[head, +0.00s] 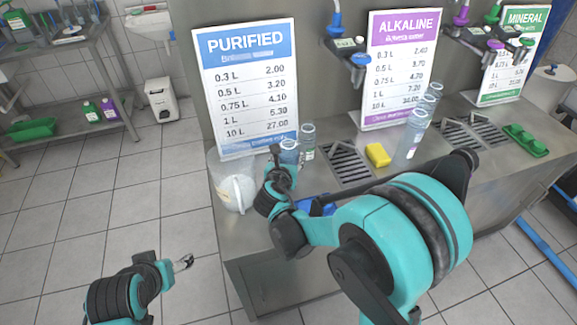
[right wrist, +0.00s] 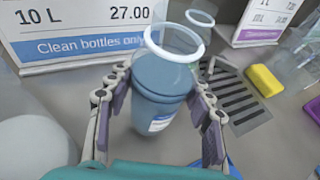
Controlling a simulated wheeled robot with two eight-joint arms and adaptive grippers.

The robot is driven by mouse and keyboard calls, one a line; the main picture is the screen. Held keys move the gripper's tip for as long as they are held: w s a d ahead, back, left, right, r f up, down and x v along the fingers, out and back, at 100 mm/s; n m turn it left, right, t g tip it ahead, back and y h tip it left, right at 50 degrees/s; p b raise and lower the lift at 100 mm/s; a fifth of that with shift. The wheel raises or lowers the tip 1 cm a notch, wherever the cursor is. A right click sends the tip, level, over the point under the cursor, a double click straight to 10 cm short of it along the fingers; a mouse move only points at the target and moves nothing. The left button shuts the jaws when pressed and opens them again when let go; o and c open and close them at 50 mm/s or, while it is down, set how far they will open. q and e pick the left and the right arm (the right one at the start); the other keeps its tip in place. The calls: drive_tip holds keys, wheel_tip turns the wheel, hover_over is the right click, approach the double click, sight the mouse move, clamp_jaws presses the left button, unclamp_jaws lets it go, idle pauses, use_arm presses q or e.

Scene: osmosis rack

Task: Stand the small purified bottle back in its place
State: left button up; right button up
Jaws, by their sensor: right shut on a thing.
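A clear, bluish bottle with a white neck ring and a small label (right wrist: 162,88) stands between the fingers of my right gripper (right wrist: 158,112) in the right wrist view. In the head view the bottle (head: 289,152) shows in front of the PURIFIED sign, partly hidden by my right gripper (head: 281,163). The gripper is shut on it. The bottle looks roughly upright; I cannot tell whether its base touches the counter. My left gripper (head: 183,263) is over the floor at lower left, away from the counter, with nothing visible in it; its jaw opening is unclear.
Another clear bottle (head: 308,141) stands close behind the held one. A white rounded container (head: 234,188) is left of it. The PURIFIED price sign (head: 246,85) stands behind. A drain grate (head: 348,163) and yellow sponge (head: 377,155) lie to the right.

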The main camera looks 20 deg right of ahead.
wheel_tip(320, 180, down, 3)
drive_tip(key=shift+r+b, duration=0.2)
drive_tip(key=shift+b, duration=0.3)
use_arm(q)
drive_tip(key=shift+f, duration=0.7)
use_arm(e)
drive_tip(key=shift+r, duration=0.15)
drive_tip(key=shift+f, duration=0.2)
drive_tip(key=o, duration=1.4)
drive_tip(key=shift+r, duration=0.1)
